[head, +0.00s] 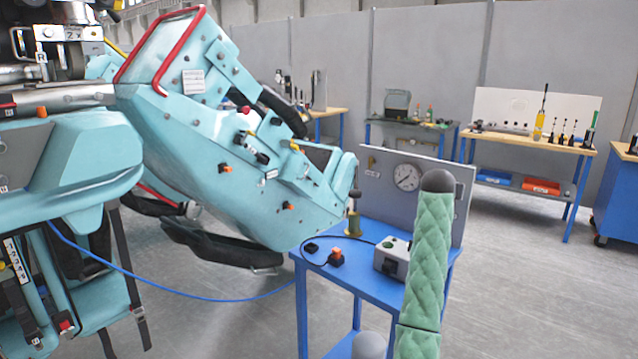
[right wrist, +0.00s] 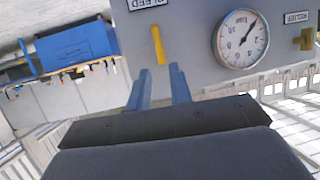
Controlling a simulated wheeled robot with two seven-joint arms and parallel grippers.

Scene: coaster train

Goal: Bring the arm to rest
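My right arm (head: 425,265), in a green padded sleeve with a dark round cap, rises in front of the blue bench at the right of the head view. My right gripper (right wrist: 160,75) shows in the right wrist view with its two blue fingers apart and nothing between them. Beyond the fingertips is a grey panel with a yellow lever (right wrist: 158,45) below a BLEED label and a round pressure gauge (right wrist: 242,39). The fingertips appear clear of the lever. In the head view the right gripper is hidden. My left gripper is not in view.
A teal coaster train (head: 240,170) with red rails fills the left. The blue bench (head: 330,275) carries the gauge panel (head: 385,180), a grey box (head: 391,260) and an orange-topped device (head: 336,257). Workbenches (head: 520,150) stand along the back wall. Grey floor (head: 530,290) is clear at right.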

